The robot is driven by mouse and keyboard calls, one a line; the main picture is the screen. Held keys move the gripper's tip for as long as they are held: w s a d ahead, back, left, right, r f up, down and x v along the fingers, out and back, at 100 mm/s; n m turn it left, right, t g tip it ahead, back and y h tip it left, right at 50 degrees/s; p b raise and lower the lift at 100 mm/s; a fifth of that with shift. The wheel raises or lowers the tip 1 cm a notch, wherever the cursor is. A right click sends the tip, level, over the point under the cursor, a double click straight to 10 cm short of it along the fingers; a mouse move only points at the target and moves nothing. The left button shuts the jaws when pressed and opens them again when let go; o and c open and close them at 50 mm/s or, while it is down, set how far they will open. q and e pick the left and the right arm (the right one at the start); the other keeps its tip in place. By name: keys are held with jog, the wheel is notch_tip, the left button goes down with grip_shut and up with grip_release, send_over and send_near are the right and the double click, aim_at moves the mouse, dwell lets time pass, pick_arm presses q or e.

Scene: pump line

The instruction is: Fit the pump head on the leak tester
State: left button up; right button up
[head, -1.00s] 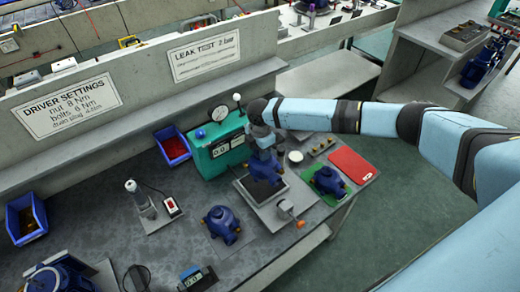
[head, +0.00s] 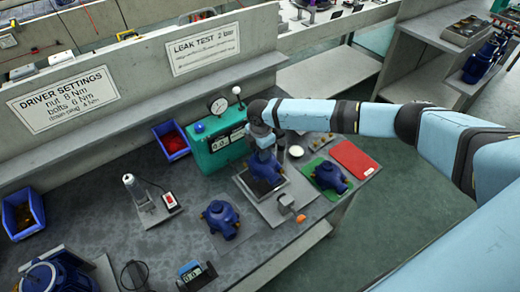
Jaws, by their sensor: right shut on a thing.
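My right gripper (head: 263,145) is shut on a blue pump head (head: 265,166), holding it over the dark pad of the leak tester's plate (head: 248,187). The gripper hides part of the pump head, and I cannot tell whether it touches the pad. The leak tester's green box (head: 214,150), with a round gauge and display, stands just left of the gripper. An orange-tipped clamp (head: 287,201) is at the plate's front right edge. My left gripper is not in view.
One blue pump (head: 220,217) stands front left of the plate, another (head: 328,176) on a green mat at its right. A red mat (head: 354,158) lies farther right. A red-filled blue bin (head: 172,139) and a white-topped tool (head: 130,184) stand left.

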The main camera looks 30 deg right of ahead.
jog(key=shift+p, duration=0.3)
dwell(0.4)
jog(key=shift+f, duration=0.6)
dwell(1.0)
jog(key=shift+f+b, duration=1.3)
jog(key=shift+f, duration=1)
jog(key=o, duration=1.6)
